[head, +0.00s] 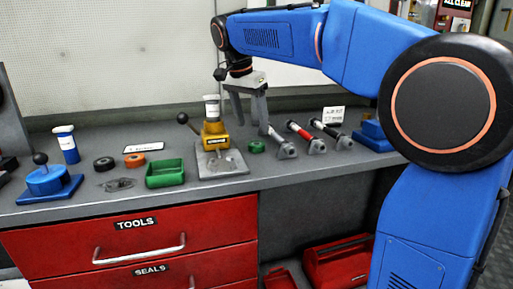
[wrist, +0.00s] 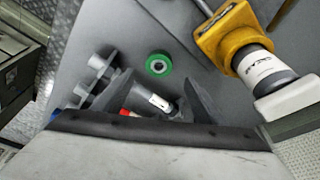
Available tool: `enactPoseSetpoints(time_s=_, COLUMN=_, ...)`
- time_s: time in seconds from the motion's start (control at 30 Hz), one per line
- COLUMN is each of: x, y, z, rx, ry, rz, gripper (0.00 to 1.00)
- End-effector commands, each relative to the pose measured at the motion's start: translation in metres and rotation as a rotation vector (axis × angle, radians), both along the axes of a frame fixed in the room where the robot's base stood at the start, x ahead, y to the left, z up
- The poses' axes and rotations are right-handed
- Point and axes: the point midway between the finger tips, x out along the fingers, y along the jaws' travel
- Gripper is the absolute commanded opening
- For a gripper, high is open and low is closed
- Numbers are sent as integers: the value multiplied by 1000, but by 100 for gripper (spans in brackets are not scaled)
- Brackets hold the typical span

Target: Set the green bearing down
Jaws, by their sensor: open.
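The green bearing (head: 257,146) is a small ring lying flat on the grey bench, just right of the yellow pump's base plate. It also shows in the wrist view (wrist: 158,65), with a dark inner ring around a pale centre. Nothing touches it. My gripper (head: 254,128) is open and empty above the bench, slightly above and behind the bearing in the head view. In the wrist view its two grey fingers (wrist: 160,92) stand apart, and the bearing shows beyond their tips.
The yellow pump (head: 213,130) with its lever stands left of the bearing. Cylinders with white, red and black bodies (head: 305,138) lie to the right. A green tray (head: 165,174), black ring (head: 104,164) and orange ring (head: 134,160) are farther left. The bench front is clear.

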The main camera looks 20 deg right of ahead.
Motion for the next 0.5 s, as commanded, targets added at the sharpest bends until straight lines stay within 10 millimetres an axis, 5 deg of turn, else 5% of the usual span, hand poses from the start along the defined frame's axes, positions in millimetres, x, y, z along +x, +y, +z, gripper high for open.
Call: enactPoseSetpoints(time_s=0.5, x=1, y=-10, z=-48, rx=0, ry=1, rz=0, gripper=65)
